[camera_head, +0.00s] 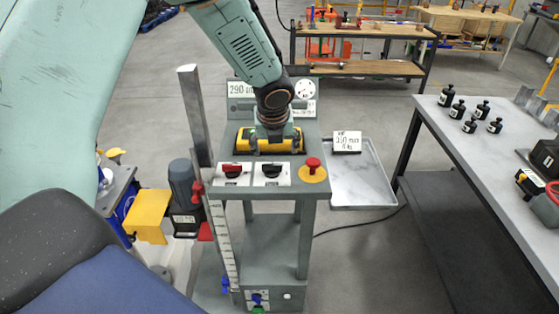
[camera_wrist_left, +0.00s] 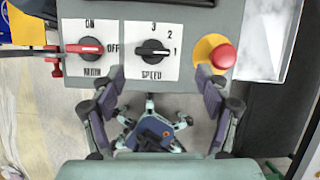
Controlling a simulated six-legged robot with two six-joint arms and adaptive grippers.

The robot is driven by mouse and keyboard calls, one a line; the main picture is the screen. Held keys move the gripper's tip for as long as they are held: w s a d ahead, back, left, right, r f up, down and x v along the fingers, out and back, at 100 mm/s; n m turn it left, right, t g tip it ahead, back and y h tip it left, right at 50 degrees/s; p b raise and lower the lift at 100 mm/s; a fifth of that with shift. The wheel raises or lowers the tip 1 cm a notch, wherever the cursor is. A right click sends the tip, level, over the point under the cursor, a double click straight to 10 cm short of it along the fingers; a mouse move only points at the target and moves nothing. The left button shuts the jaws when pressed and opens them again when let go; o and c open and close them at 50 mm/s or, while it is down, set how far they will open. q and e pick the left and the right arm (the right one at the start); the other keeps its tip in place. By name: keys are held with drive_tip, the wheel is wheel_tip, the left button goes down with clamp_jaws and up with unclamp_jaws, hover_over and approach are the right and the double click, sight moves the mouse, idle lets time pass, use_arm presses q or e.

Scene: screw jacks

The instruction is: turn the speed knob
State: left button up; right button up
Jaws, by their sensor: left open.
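The speed knob (camera_wrist_left: 152,50) is a black rotary knob on a white plate marked SPEED with 1, 2 and 3. Its white mark points right, toward 1. It also shows in the head view (camera_head: 271,170) on the front of the machine's top. My left gripper (camera_wrist_left: 159,80) is open and empty, its two fingers apart on either side below the plate in the wrist view. They do not appear to touch the knob. My right gripper is not in view.
A red main switch (camera_wrist_left: 84,48) at OFF sits left of the knob. A red emergency button (camera_wrist_left: 222,55) on a yellow base sits right. A metal tray (camera_head: 375,185) and a bench (camera_head: 470,150) lie to the right.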

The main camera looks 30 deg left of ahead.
sight(272, 165)
use_arm(q)
drive_tip(key=shift+m, duration=0.5)
drive_tip(key=x, duration=0.6)
drive_tip(key=shift+s+a+f, duration=0.25)
drive_tip(key=shift+a, duration=0.05)
drive_tip(key=shift+w+f, duration=0.1)
drive_tip(key=shift+f, duration=0.2)
drive_tip(key=shift+s+a+f, duration=0.1)
drive_tip(key=shift+s+a, duration=0.2)
drive_tip(key=shift+w+f, duration=0.1)
drive_tip(key=shift+w, duration=0.05)
drive_tip(key=shift+c, duration=0.2)
drive_tip(key=shift+w+d+f, duration=0.1)
drive_tip(key=shift+w+d, duration=0.05)
drive_tip(key=shift+w, duration=0.1)
drive_tip(key=c, duration=0.3)
drive_tip(key=shift+s, duration=0.25)
drive_tip(key=c, duration=0.5)
drive_tip(key=shift+w, duration=0.1)
drive_tip(key=c, duration=0.3)
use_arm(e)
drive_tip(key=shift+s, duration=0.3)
